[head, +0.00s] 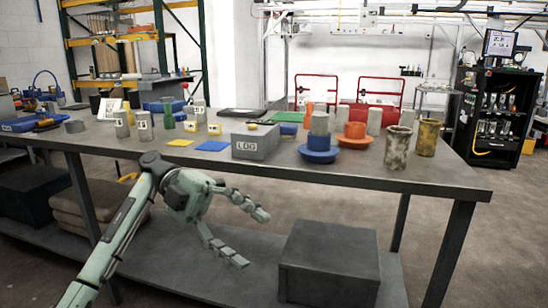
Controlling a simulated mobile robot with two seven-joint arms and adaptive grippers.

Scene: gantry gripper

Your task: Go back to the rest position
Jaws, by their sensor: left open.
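My left gripper (245,229) hangs in front of the table's near edge, below the level of the tabletop. Its two fingers are spread apart, with nothing between them. The left arm comes in from the bottom left and bends at the wrist. The workbench (440,178) is a long grey table behind the gripper. My right gripper does not show in the head view.
A grey box (257,142), a blue dish (318,153), an orange dish (354,141) and several cylinders stand on the tabletop. A large dark box (329,262) sits on the lower shelf, right of the gripper. Open floor lies at the right.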

